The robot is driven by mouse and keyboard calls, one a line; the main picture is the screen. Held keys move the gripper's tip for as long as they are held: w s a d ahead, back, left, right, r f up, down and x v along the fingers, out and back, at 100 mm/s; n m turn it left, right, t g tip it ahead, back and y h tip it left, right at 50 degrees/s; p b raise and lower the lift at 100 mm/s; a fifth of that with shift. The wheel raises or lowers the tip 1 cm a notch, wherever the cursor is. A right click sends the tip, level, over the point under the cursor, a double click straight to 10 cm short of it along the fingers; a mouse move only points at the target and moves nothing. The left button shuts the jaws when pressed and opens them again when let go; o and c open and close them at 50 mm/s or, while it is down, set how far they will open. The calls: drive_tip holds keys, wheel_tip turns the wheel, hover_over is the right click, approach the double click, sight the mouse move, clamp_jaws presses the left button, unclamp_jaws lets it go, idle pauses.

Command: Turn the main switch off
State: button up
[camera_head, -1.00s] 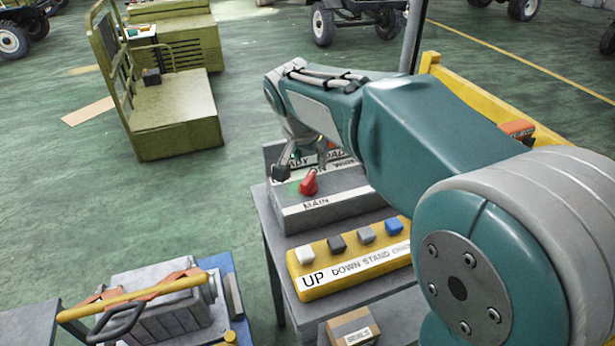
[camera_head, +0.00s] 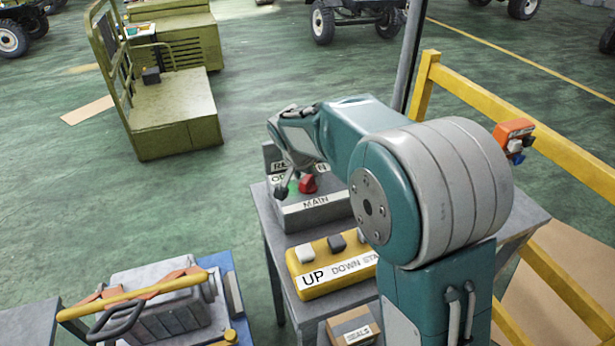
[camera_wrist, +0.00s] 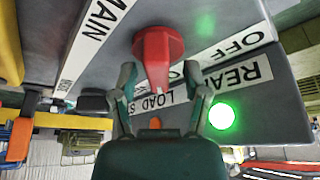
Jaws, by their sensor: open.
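The main switch is a red knob (camera_head: 308,184) on a grey box (camera_head: 315,215) labelled MAIN, on the grey table. In the wrist view the red knob (camera_wrist: 158,58) stands between the tips of my gripper (camera_wrist: 160,76), which are open on either side of it. I cannot tell whether they touch it. The knob's handle runs up and down in that view, with an OFF label to its right and another label partly hidden by a finger. A green lamp (camera_wrist: 222,116) glows beside the READY label. In the head view my gripper (camera_head: 284,187) is partly hidden.
A yellow panel (camera_head: 313,285) with UP, DOWN and STAND labels sits in front of the box. A small brown box (camera_head: 352,330) is lower down. A yellow rail (camera_head: 480,110) with an orange device (camera_head: 514,131) is at the right.

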drive_tip(key=shift+f, duration=0.2)
clamp_jaws()
idle(0.3)
drive_tip(key=n+y, duration=0.1)
drive_tip(key=n, duration=0.3)
drive_tip(key=shift+d+n+t+y, duration=0.1)
drive_tip(key=shift+n+t+y, duration=0.2)
drive_tip(key=shift+t+y, duration=0.1)
drive_tip(key=n+y, duration=0.1)
drive_tip(key=n, duration=0.3)
drive_tip(key=shift+n+y, duration=0.3)
drive_tip(key=shift+y, duration=0.1)
drive_tip(key=n, duration=0.2)
drive_tip(key=n+g+y, duration=0.1)
drive_tip(key=n, duration=0.1)
drive_tip(key=shift+n+y, duration=0.3)
drive_tip(key=shift+n+g+y, duration=0.5)
drive_tip(key=shift+n+g, duration=0.1)
drive_tip(key=shift+n, duration=1.5)
